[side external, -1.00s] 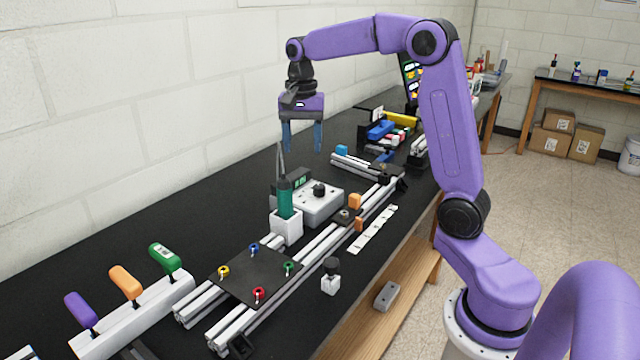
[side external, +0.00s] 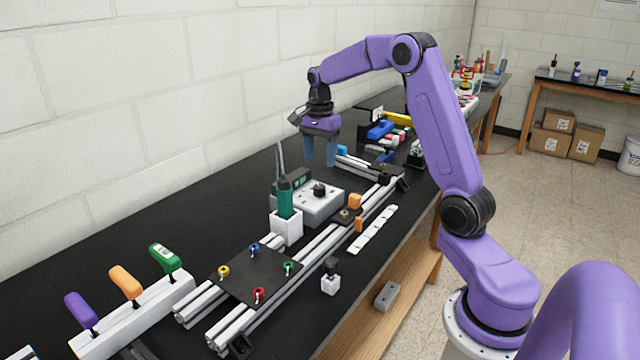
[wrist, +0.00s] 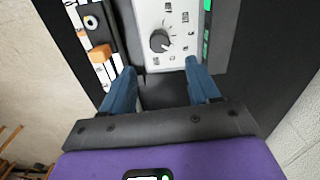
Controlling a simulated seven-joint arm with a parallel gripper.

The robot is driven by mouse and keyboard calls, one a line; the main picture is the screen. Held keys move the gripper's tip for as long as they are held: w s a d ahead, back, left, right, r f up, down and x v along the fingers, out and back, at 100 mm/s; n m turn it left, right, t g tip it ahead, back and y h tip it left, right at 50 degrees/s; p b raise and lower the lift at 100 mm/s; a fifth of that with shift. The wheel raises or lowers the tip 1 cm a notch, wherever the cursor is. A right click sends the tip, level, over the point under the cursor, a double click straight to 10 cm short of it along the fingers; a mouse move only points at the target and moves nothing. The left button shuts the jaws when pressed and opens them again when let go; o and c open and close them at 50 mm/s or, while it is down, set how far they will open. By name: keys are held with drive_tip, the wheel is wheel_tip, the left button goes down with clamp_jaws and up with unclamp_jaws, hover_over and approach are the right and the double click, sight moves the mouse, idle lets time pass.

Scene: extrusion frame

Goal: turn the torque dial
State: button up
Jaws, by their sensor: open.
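The torque dial is a dark round knob (side external: 319,190) on top of a light grey box (side external: 322,207) in the middle of the bench. In the wrist view the dial (wrist: 160,41) shows with its pointer and printed marks around it on the white panel. My gripper (side external: 320,164) is open and empty, with its two blue fingers pointing down. It hangs above and behind the box, apart from the dial. In the wrist view the open fingers (wrist: 160,80) lie to either side, with the dial ahead of and between them.
A green-handled tool stands in a white holder (side external: 286,226) beside the box. A dark unit with a green display (side external: 292,181) sits behind it. The wall is behind.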

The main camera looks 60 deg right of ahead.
sight(320, 186)
wheel_tip(320, 186, down, 9)
idle(0.4)
drive_tip(key=c, duration=1)
